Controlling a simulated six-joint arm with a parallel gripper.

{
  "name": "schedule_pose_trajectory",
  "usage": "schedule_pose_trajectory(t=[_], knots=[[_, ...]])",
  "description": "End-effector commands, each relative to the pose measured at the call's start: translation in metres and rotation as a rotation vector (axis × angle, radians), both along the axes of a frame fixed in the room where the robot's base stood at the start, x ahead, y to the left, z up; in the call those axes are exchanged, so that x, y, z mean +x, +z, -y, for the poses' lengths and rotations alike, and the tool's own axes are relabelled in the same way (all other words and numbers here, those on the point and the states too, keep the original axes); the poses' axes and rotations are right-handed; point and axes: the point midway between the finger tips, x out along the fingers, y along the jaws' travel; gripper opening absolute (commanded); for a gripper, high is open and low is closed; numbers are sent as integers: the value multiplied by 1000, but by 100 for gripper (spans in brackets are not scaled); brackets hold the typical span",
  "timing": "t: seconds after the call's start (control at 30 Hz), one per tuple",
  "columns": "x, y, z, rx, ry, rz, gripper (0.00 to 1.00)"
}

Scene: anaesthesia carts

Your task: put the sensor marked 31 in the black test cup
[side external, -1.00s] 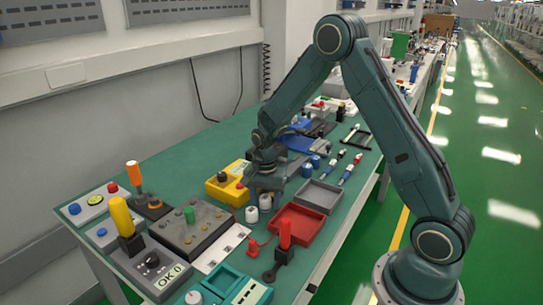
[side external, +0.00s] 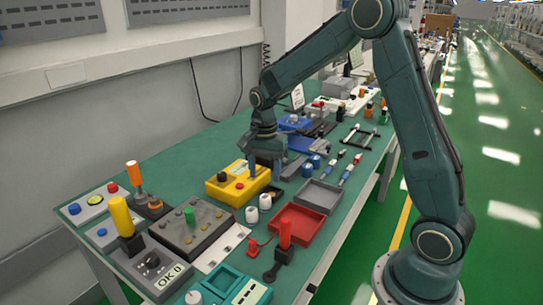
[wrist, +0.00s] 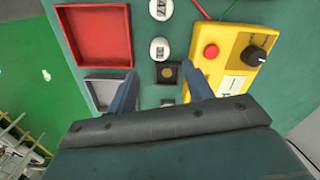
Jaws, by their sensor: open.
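Two white round sensors stand side by side on the green bench. The one whose label looks like 31 (wrist: 160,48) is nearer the black test cup; it also shows in the side view (side external: 265,202). The other sensor (wrist: 160,10) reads 47. The black test cup (wrist: 160,73) is a small square block with a round opening, just beyond my fingertips in the wrist view. My gripper (side external: 264,172) is open and empty above the bench, beside the yellow box, with its fingers (wrist: 160,76) spread and pointing down. Both sensors are apart from it.
A yellow box (wrist: 224,60) with a red button and black knob stands close on one side. A red tray (wrist: 95,38) and a grey tray (wrist: 98,92) lie on the other. Blue cylinders (side external: 311,164) stand farther along the bench.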

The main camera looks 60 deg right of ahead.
Motion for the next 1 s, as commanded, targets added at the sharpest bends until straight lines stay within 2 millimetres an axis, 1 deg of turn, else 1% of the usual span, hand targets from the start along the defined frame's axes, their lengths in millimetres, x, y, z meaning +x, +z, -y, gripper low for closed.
schedule_pose_trajectory(t=[0.03, 0.1, 0.3, 0.47, 1.0], knots=[[0, 9, 0, 0, 0, 2, 51], [0, 17, 0, -1, 0, 1, 51], [0, 32, 0, 0, 0, 0, 51], [-1, 35, 0, 0, 0, -2, 51], [-1, 36, -1, 0, 4, 0, 51]])
